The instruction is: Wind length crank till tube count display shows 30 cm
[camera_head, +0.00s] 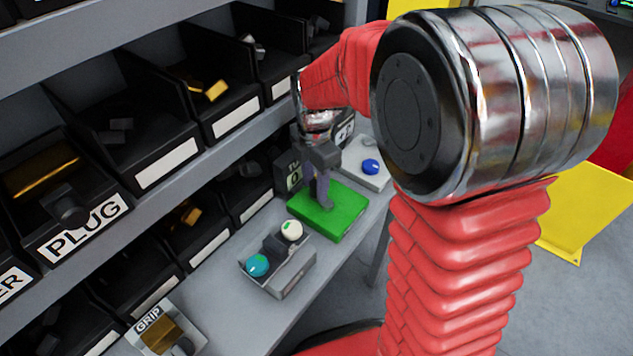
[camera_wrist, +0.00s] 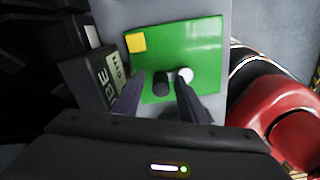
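The green box (camera_head: 335,222) stands on the grey bench, and my gripper (camera_head: 320,203) points down over it. In the wrist view the green box (camera_wrist: 200,43) bears a dark round knob (camera_wrist: 162,85), a white round knob (camera_wrist: 186,74) and a yellow square (camera_wrist: 136,42). The dark and white knobs appear to belong to the crank. My gripper's fingers (camera_wrist: 160,78) are apart, with the dark knob between them; I cannot tell whether they touch it. The dark display box (camera_wrist: 92,82) beside the green box has partly readable lettering; its full reading is hidden.
A grey box with teal and white knobs (camera_head: 278,268) stands in front on the bench. A plate with a blue knob (camera_head: 370,166) lies behind. Black parts bins, one labelled PLUG (camera_head: 82,228), line the left. A GRIP box (camera_head: 160,335) is nearest.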

